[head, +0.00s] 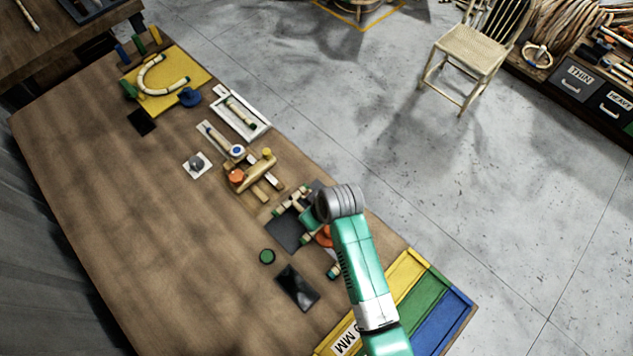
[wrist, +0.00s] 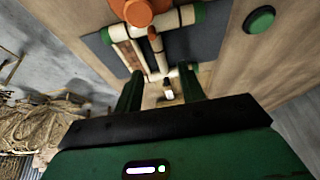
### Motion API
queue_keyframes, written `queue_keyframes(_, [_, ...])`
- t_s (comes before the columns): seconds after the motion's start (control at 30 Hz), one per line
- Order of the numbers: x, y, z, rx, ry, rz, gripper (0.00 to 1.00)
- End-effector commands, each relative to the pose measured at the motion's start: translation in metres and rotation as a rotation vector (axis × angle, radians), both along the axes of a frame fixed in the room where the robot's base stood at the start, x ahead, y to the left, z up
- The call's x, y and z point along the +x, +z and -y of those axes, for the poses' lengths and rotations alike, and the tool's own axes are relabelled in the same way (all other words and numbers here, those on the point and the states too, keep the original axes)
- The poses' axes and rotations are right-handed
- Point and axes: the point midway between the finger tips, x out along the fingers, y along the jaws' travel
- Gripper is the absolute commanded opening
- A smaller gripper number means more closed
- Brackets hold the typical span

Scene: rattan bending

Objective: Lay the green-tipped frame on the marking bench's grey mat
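The green-tipped frame (wrist: 131,54), made of cream rods with green ends, lies on or just above a dark grey mat (wrist: 198,45) in the wrist view. In the head view the mat (head: 284,235) and part of the frame (head: 291,200) show beside my gripper (head: 313,222), whose wrist hides the rest. In the wrist view my gripper's green fingers (wrist: 161,85) stand apart at the near end of the frame. A short cream piece shows between them, with no clear grip on it. Whether the frame touches the mat is unclear.
An orange knob (wrist: 138,12) stands by the frame's far bar. A green disc (head: 267,256) and a black slab (head: 298,288) lie nearby. A wooden fixture (head: 252,178) stands up-left. Yellow, green and blue trays (head: 428,308) line the bench end. The bench's left half is clear.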

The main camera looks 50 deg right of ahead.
Motion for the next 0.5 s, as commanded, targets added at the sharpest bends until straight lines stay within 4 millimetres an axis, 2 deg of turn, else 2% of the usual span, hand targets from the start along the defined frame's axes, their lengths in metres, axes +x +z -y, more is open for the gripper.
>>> queue_keyframes(0.03, [-0.004,0.014,0.0,-0.001,0.0,0.003,0.39])
queue_keyframes(0.2, [-0.017,0.044,-0.002,-0.001,0.0,0.002,0.39])
queue_keyframes(0.3, [-0.021,0.053,-0.003,-0.001,0.0,0.001,0.39])
queue_keyframes(0.5, [-0.024,0.057,-0.003,0.0,0.0,-0.001,0.39])
